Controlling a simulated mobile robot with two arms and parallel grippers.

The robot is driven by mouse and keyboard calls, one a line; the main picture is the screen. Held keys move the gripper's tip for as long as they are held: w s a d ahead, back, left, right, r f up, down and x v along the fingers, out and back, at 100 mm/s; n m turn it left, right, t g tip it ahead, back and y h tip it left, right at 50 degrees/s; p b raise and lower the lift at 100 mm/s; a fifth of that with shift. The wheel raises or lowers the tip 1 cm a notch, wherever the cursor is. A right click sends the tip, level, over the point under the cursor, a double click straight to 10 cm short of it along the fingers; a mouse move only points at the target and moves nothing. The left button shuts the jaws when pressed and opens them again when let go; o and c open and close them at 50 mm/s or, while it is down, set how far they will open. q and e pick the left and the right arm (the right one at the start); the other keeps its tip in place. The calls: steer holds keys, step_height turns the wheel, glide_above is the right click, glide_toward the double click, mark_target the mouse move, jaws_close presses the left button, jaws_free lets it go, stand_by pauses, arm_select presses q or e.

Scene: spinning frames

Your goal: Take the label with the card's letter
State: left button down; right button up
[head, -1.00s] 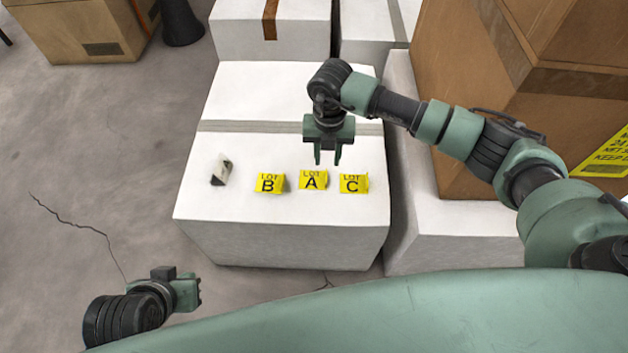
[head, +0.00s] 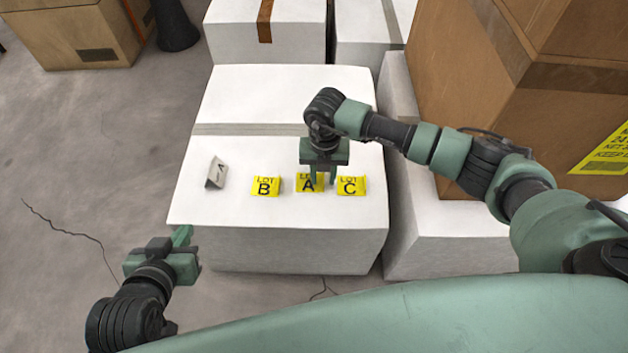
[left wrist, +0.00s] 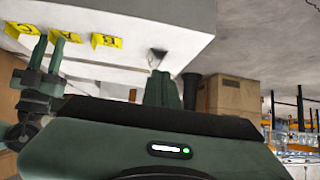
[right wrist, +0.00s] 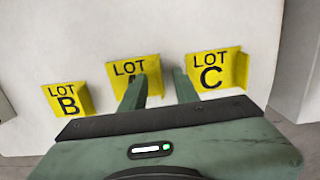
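Three yellow tent labels stand in a row on the white box: LOT B (head: 265,187), LOT A (head: 303,184) and LOT C (head: 351,187). A small grey card stand (head: 215,173) is left of them; a dark mark shows on it, but I cannot read its letter. My right gripper (head: 322,181) is open and empty, low over LOT A. In the right wrist view its left finger covers part of the A, and its right finger is between A and LOT C (right wrist: 216,70). My left gripper (head: 186,236) is shut and empty, off the box's near left corner.
The white box (head: 285,240) has clear top behind the labels. Another white box (head: 455,235) and a large brown carton (head: 570,110) stand close on the right. More white boxes (head: 235,40) are behind. Bare cracked floor (head: 90,160) is at the left.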

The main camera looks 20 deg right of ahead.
jaws_close()
steer(key=shift+r, duration=0.1)
